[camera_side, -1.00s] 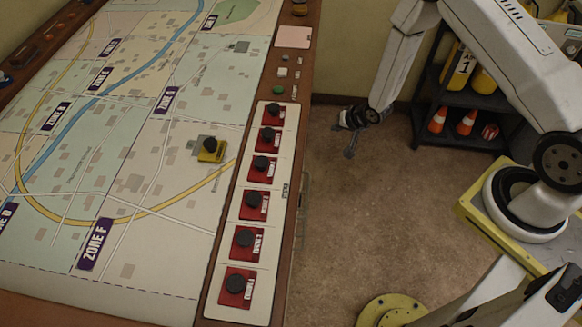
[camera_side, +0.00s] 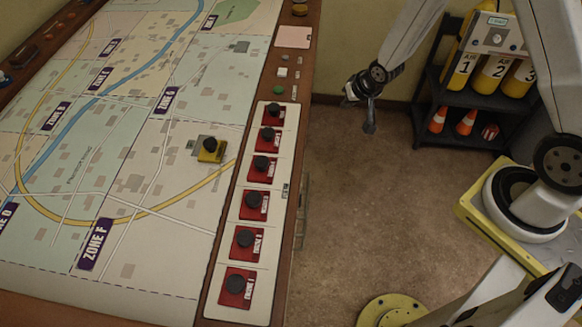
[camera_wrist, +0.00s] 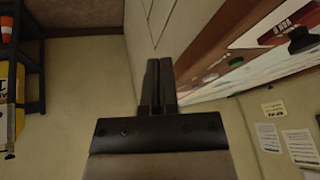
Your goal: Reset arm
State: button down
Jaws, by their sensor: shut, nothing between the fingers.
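My gripper (camera_side: 369,117) hangs over the floor to the right of the console, clear of it, with its fingers pointing down. In the wrist view my gripper (camera_wrist: 160,68) shows its two dark fingers close together, with nothing between them. The console (camera_side: 303,115) has a wooden edge and a large map (camera_side: 120,180). A yellow block with a black knob (camera_side: 210,153) sits on the map. A column of red blocks with black knobs (camera_side: 254,206) stands on the pale strip along the console's right side.
A black shelf (camera_side: 462,100) with yellow cylinders (camera_side: 492,75) and orange cones (camera_side: 466,123) stands against the back wall at the right. The brown floor (camera_side: 350,220) between console and base is open.

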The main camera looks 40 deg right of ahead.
jog(key=s+a+r+n+g, duration=0.1)
jog(key=s+a+r+n, duration=0.1)
jog(key=s+r, duration=0.4)
jog(key=s+a+r+n+g, duration=0.2)
jog(key=s+r, duration=0.5)
jog(key=s, duration=0.1)
jog(key=shift+s+n, duration=0.35)
jog(key=shift+n, duration=0.05)
dwell(0.4)
